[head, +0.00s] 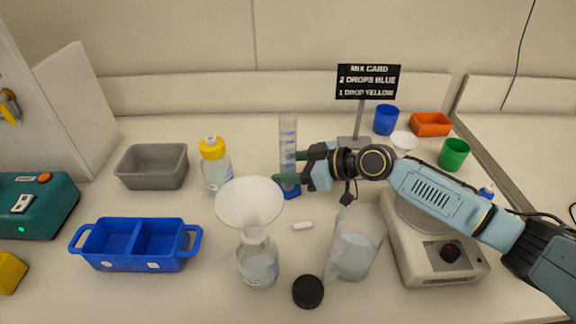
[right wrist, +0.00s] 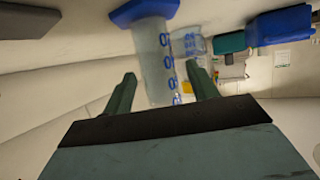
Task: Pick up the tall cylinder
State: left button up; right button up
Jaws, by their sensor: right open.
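The tall cylinder (head: 288,146) is a clear graduated tube with blue markings and a blue base (head: 290,191). It stands upright at the middle back of the table. My right gripper (head: 298,167) is at the cylinder, with its green fingers reaching in from the right. In the right wrist view the cylinder (right wrist: 154,58) shows between the two open fingers (right wrist: 162,92), with its blue base at the top of the picture. I cannot tell whether either finger touches it. My left gripper is not in view.
A funnel sits in a bottle (head: 258,265) in front of the cylinder. A beaker (head: 354,250), a black cap (head: 308,291) and a scale (head: 440,255) are to the right. A yellow-capped bottle (head: 215,165), a grey bin (head: 152,166) and a blue caddy (head: 135,245) are left.

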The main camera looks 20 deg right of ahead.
jog(key=x, duration=0.2)
jog(key=shift+w+a+f, duration=0.1)
jog(key=shift+w+a, duration=0.05)
jog(key=shift+w, duration=0.05)
jog(key=c, duration=1.1)
jog(key=shift+c, duration=0.2)
